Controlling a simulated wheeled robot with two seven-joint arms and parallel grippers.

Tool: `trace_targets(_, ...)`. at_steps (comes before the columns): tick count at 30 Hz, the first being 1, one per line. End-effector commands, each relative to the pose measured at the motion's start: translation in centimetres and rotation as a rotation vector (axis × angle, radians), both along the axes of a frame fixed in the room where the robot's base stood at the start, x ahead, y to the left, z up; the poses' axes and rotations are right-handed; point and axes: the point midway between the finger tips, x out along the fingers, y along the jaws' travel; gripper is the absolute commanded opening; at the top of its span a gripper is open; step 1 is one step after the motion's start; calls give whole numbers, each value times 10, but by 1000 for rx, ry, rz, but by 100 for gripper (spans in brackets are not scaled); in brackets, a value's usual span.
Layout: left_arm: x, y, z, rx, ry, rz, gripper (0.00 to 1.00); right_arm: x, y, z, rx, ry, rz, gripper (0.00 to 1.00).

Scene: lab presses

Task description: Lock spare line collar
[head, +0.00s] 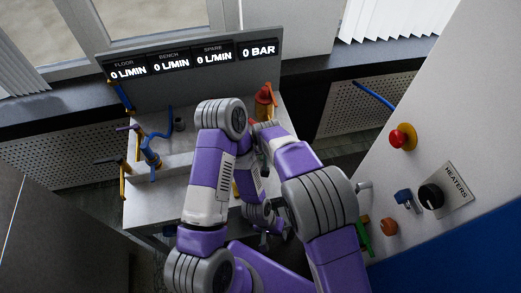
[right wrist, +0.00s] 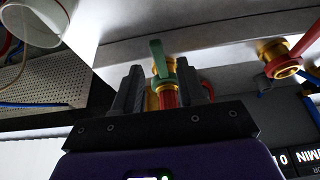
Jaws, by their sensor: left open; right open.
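In the right wrist view, a green collar (right wrist: 165,78) with an upright green lever sits on a brass fitting, with a red part below it. My right gripper (right wrist: 163,85) is open, one dark finger on each side of this fitting. I cannot tell whether the fingers touch it. In the head view, my arms hide most of that spot. A red and orange fitting (head: 264,101) shows at the panel's right side, just behind my arms. My left gripper (head: 268,236) is open and low in the middle of the head view, partly hidden by my arm links.
A display panel (head: 195,57) reads zero flow for floor, bench and spare, and 0 bar. A blue hose (head: 151,150) and yellow-handled fittings stand on the bench's left. A cabinet with a red button (head: 403,137) and a heaters knob (head: 431,196) closes off the right.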

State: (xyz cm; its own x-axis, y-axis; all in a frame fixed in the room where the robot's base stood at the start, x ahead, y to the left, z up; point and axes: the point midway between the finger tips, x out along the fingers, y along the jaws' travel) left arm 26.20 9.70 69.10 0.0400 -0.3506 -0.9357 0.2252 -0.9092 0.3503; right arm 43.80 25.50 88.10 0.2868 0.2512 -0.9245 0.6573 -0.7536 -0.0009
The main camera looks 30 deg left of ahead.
Motion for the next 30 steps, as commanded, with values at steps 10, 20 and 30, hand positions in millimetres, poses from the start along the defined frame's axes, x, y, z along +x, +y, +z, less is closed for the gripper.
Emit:
trace_targets(10, 0, 0, 30, 0, 0, 0, 43, -8, -10, 51, 1, 0, 6, 40)
trace_targets(20, 0, 0, 30, 0, 0, 0, 43, -8, -11, 53, 0, 0, 7, 40)
trace_targets(30, 0, 0, 30, 0, 0, 0, 43, -8, -11, 53, 0, 0, 7, 40)
